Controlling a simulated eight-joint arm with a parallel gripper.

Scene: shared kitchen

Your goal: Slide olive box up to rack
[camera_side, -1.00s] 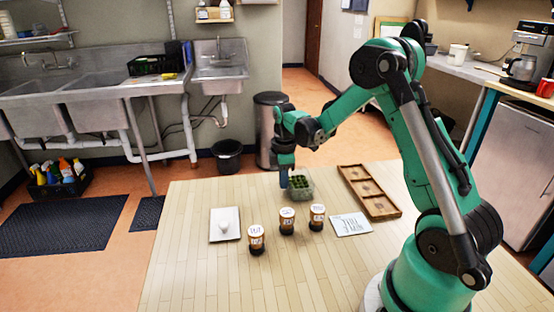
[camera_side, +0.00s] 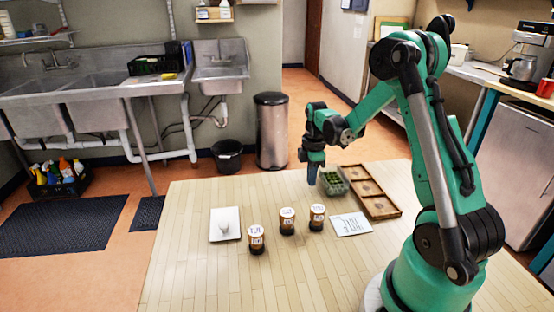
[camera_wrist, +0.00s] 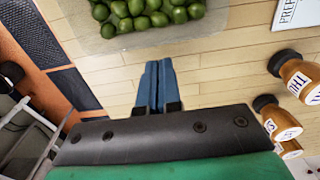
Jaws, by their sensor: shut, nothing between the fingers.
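The olive box (camera_side: 333,187) is a clear container full of green olives (camera_wrist: 150,12). It stands on the table at the left side of the wooden rack (camera_side: 387,214), at its far half. The two look very close or touching in the side view; I cannot tell which. My gripper (camera_side: 311,184) points down just left of the box, low over the table. In the wrist view its blue fingers (camera_wrist: 158,66) are pressed together and empty, with the box's near edge just beyond the tips. Contact with the box is unclear.
A printed card (camera_side: 351,225) lies beside the rack's near end. A white board (camera_side: 225,225) with a small white object lies at left. The table's front is clear.

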